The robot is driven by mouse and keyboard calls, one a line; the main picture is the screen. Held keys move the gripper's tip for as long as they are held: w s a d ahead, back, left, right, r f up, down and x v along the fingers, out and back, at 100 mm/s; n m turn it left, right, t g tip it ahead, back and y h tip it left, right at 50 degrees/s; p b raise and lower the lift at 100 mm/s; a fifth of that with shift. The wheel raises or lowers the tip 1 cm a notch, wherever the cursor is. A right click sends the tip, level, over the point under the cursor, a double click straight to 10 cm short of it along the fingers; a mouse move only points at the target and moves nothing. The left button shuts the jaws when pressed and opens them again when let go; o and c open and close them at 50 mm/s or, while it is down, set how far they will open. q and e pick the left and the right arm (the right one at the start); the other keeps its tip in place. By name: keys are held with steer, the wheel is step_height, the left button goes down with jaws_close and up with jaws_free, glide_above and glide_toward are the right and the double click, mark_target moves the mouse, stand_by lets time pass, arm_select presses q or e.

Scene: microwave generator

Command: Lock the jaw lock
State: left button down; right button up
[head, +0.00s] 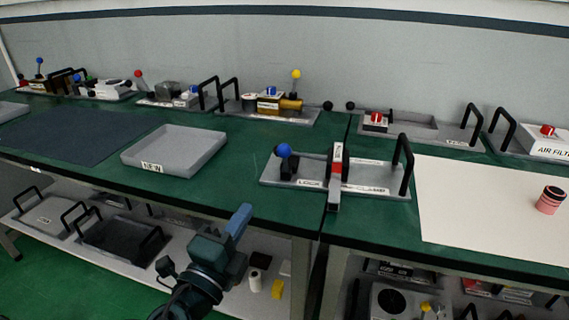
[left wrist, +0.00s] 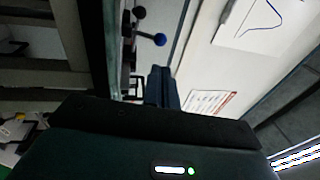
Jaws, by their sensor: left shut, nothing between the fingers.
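The jaw lock device (head: 350,188) sits on a grey base plate on the green bench, right of the middle in the head view. It has a lever with a blue ball knob (head: 283,150), a red and white upright bar (head: 337,160), a black handle at its right and white labels along its front. My left gripper (head: 241,216) is shut and empty, in front of the bench edge and below left of the device, apart from it. In the left wrist view the shut fingers (left wrist: 162,88) point toward a blue ball knob (left wrist: 160,39). My right gripper is out of view.
A grey tray (head: 205,142) stands left of the device, with a dark mat (head: 75,138) beyond it. Further devices with levers and handles line the back. A white sheet (head: 480,205) with a red-black cylinder (head: 550,199) lies at right. The shelf below holds other parts.

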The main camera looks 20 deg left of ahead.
arm_select(q)
steer(key=p, duration=0.3)
glide_toward(281, 155)
steer(key=x, duration=0.6)
steer(key=shift+w, duration=0.45)
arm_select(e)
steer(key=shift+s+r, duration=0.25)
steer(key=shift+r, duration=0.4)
